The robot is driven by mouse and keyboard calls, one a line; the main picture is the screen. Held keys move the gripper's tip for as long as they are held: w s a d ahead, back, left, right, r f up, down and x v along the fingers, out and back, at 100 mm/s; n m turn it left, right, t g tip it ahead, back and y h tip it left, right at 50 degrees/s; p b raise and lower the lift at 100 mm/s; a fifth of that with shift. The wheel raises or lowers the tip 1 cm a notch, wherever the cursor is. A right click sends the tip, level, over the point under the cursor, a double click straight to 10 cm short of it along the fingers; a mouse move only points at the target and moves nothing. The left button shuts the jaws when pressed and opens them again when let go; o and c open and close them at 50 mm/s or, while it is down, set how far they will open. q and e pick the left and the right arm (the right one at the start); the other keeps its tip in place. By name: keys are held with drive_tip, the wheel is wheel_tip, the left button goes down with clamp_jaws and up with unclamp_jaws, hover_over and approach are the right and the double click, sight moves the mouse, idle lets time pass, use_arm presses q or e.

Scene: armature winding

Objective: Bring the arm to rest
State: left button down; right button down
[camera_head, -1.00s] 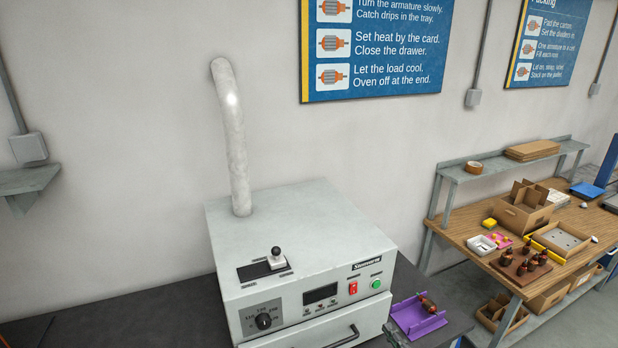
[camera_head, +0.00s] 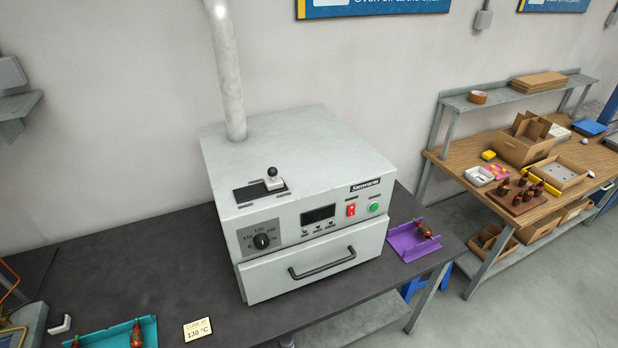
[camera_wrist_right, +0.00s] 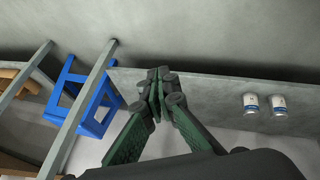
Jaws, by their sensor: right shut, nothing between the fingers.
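My right gripper (camera_wrist_right: 158,92) shows in the right wrist view. Its fingers are together with nothing between them. It hangs over the grey floor beside a blue stool (camera_wrist_right: 85,100), apart from it. Neither gripper shows in the head view. The white oven (camera_head: 300,210) stands on the dark bench with its drawer (camera_head: 318,268) shut. An armature (camera_head: 424,229) lies in the purple tray (camera_head: 404,243) right of the oven. Another armature (camera_head: 136,335) is in the teal tray (camera_head: 105,338) at the lower left, partly cut off.
A card reading 130 °C (camera_head: 198,330) lies on the dark bench (camera_head: 130,265). At the right is a wooden packing bench (camera_head: 450,158) with cartons and several armatures on a brown board (camera_head: 515,203). Two small cans (camera_wrist_right: 265,104) show in the wrist view.

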drive_tip(key=s+a+f+m+g, duration=0.1)
drive_tip(key=s+f, duration=0.4)
drive_tip(key=s, duration=0.5)
drive_tip(key=s+a+f+m+g+b, duration=0.1)
drive_tip(key=s+a+f+m+g, duration=0.1)
drive_tip(key=s, duration=0.8)
drive_tip(key=s+a+f+m+g, duration=0.2)
drive_tip(key=s+a+f, duration=0.1)
drive_tip(key=s+f, duration=0.4)
drive_tip(key=s, duration=0.3)
drive_tip(key=shift+f+b, duration=0.3)
drive_tip(key=shift+b, duration=0.1)
drive_tip(key=shift+w+a, duration=0.1)
